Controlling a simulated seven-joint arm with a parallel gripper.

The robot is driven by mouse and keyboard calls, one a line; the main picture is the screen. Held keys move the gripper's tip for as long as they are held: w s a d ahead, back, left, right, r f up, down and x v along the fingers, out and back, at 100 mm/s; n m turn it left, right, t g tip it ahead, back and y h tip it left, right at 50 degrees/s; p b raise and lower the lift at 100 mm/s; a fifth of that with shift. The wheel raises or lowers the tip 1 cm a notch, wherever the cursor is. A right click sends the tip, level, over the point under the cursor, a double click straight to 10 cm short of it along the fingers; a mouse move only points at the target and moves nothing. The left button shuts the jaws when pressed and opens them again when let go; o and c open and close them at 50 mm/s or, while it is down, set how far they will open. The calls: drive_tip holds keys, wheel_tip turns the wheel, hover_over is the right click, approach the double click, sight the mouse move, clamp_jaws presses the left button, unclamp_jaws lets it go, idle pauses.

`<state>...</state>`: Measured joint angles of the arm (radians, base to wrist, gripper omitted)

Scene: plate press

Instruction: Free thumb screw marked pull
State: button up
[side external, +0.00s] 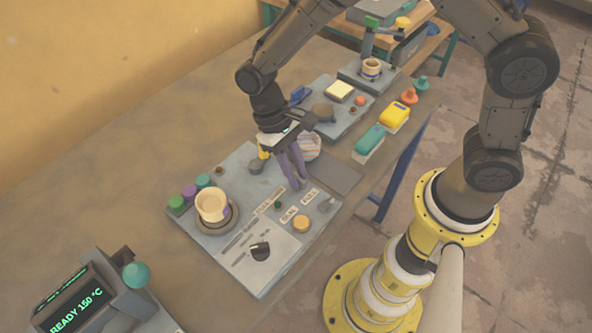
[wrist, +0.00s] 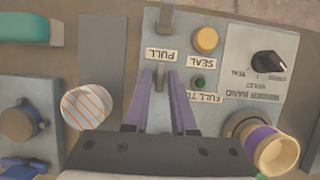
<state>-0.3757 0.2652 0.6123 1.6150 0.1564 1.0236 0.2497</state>
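The label reading PULL (wrist: 163,55) lies on the grey panel, upside down in the wrist view. A small grey upright piece (wrist: 160,77), which looks like the thumb screw beside that label, shows between my fingertips. My gripper (wrist: 160,73) has two purple fingers spread apart, one on each side of this piece, with a narrow gap visible. I cannot tell how far above the panel the tips are. In the side view my gripper (side external: 293,184) points down over the panel's far part, and its fingers hide the piece.
The panel (side external: 263,277) carries a yellow button (side external: 301,224), a black knob (side external: 260,251), a grey lever (side external: 326,205) and a cream cup (side external: 212,204). A striped round object (wrist: 87,107) stands close to my gripper. A display box (side external: 75,300) is at the near left.

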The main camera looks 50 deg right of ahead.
drive_tip(key=shift+o, duration=1.1)
drive_tip(key=v, duration=1.3)
drive_tip(key=shift+w+r, duration=0.15)
drive_tip(key=shift+r, duration=0.2)
